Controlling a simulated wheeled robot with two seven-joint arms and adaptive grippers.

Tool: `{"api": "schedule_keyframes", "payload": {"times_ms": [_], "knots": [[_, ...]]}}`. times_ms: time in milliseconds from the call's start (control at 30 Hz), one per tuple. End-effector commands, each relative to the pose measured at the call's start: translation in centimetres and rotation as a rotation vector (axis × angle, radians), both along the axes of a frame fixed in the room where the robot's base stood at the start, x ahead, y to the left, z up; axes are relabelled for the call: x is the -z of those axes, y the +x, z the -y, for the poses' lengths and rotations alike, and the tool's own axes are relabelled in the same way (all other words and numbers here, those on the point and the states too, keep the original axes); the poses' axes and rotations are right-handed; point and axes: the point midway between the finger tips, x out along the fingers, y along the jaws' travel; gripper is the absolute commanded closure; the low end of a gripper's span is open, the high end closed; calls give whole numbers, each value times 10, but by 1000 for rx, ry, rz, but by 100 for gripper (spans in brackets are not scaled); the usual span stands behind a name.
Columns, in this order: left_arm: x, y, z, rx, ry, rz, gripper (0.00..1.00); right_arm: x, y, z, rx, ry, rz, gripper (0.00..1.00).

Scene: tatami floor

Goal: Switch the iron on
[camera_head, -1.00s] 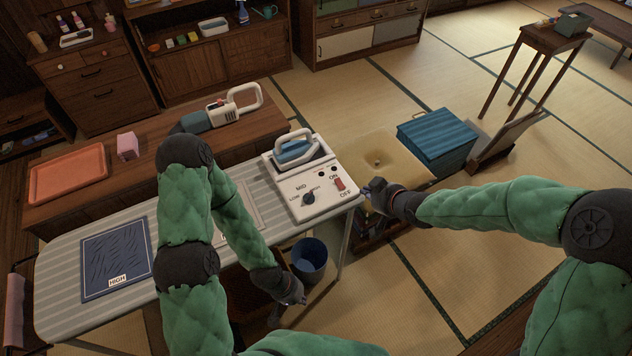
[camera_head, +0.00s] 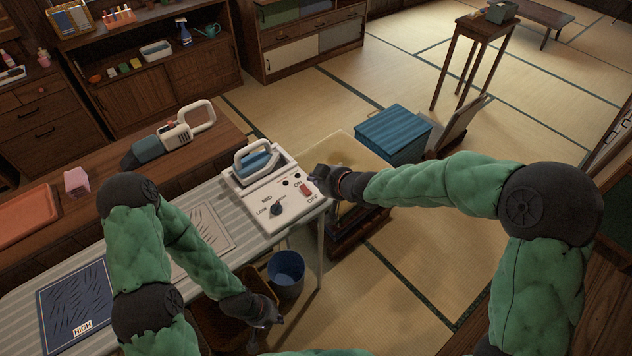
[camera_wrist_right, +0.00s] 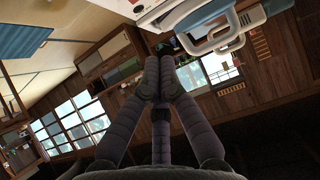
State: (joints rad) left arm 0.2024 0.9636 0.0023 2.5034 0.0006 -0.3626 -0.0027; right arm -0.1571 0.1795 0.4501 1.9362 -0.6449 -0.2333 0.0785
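The iron (camera_head: 256,163), blue and white with a loop handle, rests in the cradle of a white control station (camera_head: 254,203) at the ironing board's right end. The station has a dark dial (camera_head: 276,209) and a red rocker switch (camera_head: 305,189) between the ON and OFF labels. My right gripper (camera_head: 320,179) is just right of the switch; contact cannot be told. In the right wrist view its fingers (camera_wrist_right: 162,62) converge and look shut with nothing between them, and the iron (camera_wrist_right: 222,28) shows above. My left gripper (camera_head: 270,316) hangs low beside the board; its finger state is unclear.
The striped board (camera_head: 130,250) carries a dark blue HIGH cloth (camera_head: 76,303) and a pale cloth (camera_head: 204,238). A blue bin (camera_head: 286,272) stands below its right end. A blue lidded box (camera_head: 395,133) is beyond my right gripper. Tatami at right is largely clear.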

Motion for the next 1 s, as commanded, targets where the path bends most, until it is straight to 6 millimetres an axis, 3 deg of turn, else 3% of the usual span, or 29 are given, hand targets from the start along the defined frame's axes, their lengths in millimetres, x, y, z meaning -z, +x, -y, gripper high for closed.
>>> {"api": "schedule_keyframes", "payload": {"times_ms": [33,367,600,1000], "knots": [[8,0,0,0,0,0,100,11,7,-6,-2,0,-1,100],[33,0,0,0,0,0,100,46,46,-35,-2,0,-1,100],[49,0,0,0,0,0,100,75,48,-36,0,0,-2,100],[52,0,0,0,0,0,100,80,50,-36,0,0,0,100]]}}
